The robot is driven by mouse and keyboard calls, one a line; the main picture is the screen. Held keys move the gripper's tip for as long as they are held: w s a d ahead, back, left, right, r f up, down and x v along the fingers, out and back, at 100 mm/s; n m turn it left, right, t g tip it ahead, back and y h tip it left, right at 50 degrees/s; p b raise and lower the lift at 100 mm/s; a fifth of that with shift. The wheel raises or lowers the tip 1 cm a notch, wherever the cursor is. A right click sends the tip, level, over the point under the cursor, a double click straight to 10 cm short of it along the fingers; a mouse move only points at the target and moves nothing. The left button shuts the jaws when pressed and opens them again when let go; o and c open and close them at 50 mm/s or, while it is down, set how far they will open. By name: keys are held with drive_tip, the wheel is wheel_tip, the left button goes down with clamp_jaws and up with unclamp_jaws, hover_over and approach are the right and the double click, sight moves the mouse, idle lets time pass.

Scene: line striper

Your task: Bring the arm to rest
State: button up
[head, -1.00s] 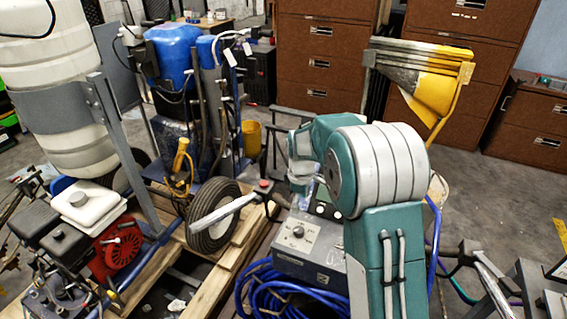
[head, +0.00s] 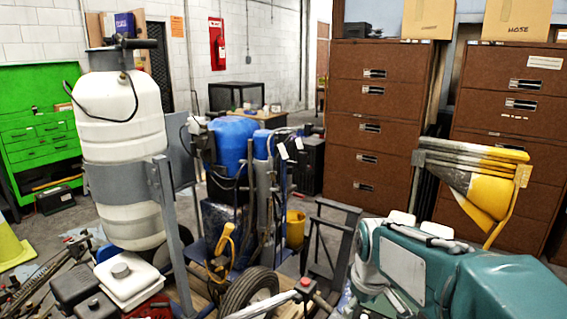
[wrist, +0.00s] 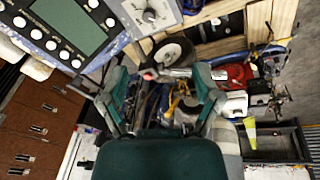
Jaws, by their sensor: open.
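My teal and white arm (head: 420,265) lies low across the bottom right of the head view, its links folded near the camera. My gripper is not clearly seen in the head view. In the wrist view my gripper (wrist: 162,82) shows two teal fingers spread apart, with no object held between them. Beyond the fingers are the line striper's wheel (wrist: 174,52) and the red engine (wrist: 238,75), some distance away. The striper's white tank (head: 125,160) and its wheel (head: 250,292) stand left of my arm in the head view.
A control box with a screen and knobs (wrist: 60,30) is close at the wrist view's upper left. Brown filing cabinets (head: 370,130) stand behind, with a yellow and grey folded item (head: 475,185) before them. A green tool cabinet (head: 40,130) is far left.

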drive_tip(key=s+r+m+t, duration=0.3)
drive_tip(key=s+m, duration=0.3)
drive_tip(key=s, duration=1.2)
drive_tip(key=shift+s+r, duration=0.15)
drive_tip(key=shift+r, duration=0.1)
drive_tip(key=c, duration=0.3)
drive_tip(key=shift+c, duration=0.2)
